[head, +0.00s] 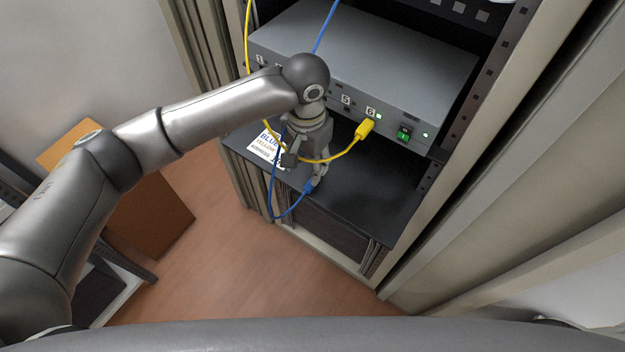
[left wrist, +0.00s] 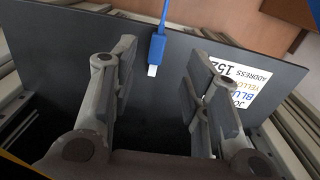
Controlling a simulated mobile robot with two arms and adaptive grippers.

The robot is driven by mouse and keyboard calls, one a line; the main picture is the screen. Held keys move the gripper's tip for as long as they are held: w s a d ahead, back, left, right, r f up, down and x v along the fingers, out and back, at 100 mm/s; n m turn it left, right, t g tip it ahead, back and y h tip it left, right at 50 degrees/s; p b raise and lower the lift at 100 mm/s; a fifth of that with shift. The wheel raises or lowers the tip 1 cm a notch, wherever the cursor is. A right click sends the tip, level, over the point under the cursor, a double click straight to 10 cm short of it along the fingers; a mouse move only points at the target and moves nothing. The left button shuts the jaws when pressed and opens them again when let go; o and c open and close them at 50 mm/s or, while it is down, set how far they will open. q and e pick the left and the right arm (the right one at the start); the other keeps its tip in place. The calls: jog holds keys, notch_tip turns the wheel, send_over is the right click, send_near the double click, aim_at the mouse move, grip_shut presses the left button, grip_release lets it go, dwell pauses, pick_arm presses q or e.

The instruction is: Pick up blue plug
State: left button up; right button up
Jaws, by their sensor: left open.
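The blue plug (left wrist: 154,54) has a pale tip and hangs on a blue cable. In the left wrist view it lies between the fingers of my left gripper (left wrist: 155,95), apart from both, nearer the far side. In the head view the blue plug (head: 309,186) is at the front edge of the black shelf, just by the fingertips of my left gripper (head: 305,172). The gripper is open and empty, pointing down over the shelf. My right gripper is in neither view.
A grey switch box (head: 375,70) with numbered ports stands in the rack above the black shelf (head: 375,190). A yellow plug (head: 364,129) sits in port 6, its cable looping behind my gripper. A printed card (head: 266,146) lies on the shelf's left; it also shows in the left wrist view (left wrist: 232,88).

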aim_at(308, 186)
pick_arm(q)
notch_tip(308, 186, down, 2)
jog(key=shift+f, duration=0.1)
jog(key=shift+s+f+p, duration=0.1)
jog(key=shift+f+p, duration=0.4)
jog(key=shift+f, duration=0.05)
notch_tip(308, 186, down, 4)
jog(key=shift+s+r+p, duration=0.1)
jog(key=shift+r+p, duration=0.1)
jog(key=shift+p, duration=0.45)
jog(key=shift+f, duration=0.4)
jog(key=shift+c, duration=0.3)
jog(key=c, duration=0.8)
